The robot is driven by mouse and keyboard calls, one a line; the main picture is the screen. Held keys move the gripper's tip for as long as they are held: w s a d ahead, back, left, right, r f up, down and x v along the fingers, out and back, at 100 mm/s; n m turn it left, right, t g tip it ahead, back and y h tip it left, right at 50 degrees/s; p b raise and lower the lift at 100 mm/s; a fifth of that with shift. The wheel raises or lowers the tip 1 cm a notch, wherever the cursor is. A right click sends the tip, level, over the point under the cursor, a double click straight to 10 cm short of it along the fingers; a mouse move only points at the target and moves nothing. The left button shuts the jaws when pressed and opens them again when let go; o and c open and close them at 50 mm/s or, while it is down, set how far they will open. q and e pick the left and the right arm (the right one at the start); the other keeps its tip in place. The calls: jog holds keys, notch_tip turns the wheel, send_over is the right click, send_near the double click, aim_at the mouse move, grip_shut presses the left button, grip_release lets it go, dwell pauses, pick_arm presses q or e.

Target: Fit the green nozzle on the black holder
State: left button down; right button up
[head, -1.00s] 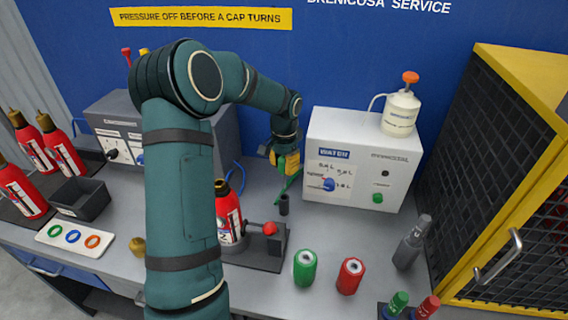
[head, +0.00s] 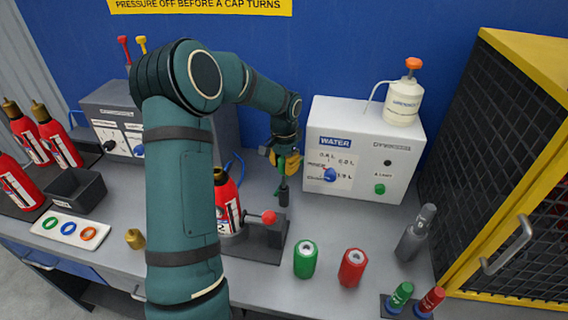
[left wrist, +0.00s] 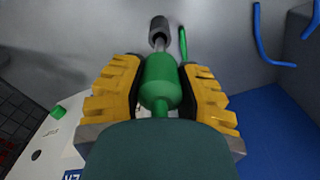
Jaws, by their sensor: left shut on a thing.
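My left gripper (head: 286,168) is shut on the green nozzle (left wrist: 160,78), which sits between its two yellow finger pads in the left wrist view. In the head view, the nozzle shows as a small green piece (head: 280,183) below the fingers, largely hidden by them. The black holder (head: 284,197) is a short dark upright cylinder on the bench, just under the nozzle. It also shows beyond the nozzle in the left wrist view (left wrist: 159,28). A thin grey stem appears between them; I cannot tell whether the nozzle touches the holder. My right gripper is not in view.
A red extinguisher (head: 228,205) in a dark stand (head: 262,246) is close in front-left of the holder. The white water unit (head: 362,150) stands behind right. Green (head: 306,259) and red (head: 352,267) canisters stand at the front. A yellow-framed cage (head: 455,200) is at the right.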

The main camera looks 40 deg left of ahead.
aim_at(284, 187)
pick_arm(q)
jog(key=shift+f+b, duration=2.3)
jog(key=shift+f, duration=1.2)
jog(key=c, duration=0.7)
grip_release()
jog(key=shift+o, duration=0.2)
notch_tip(284, 187, up, 12)
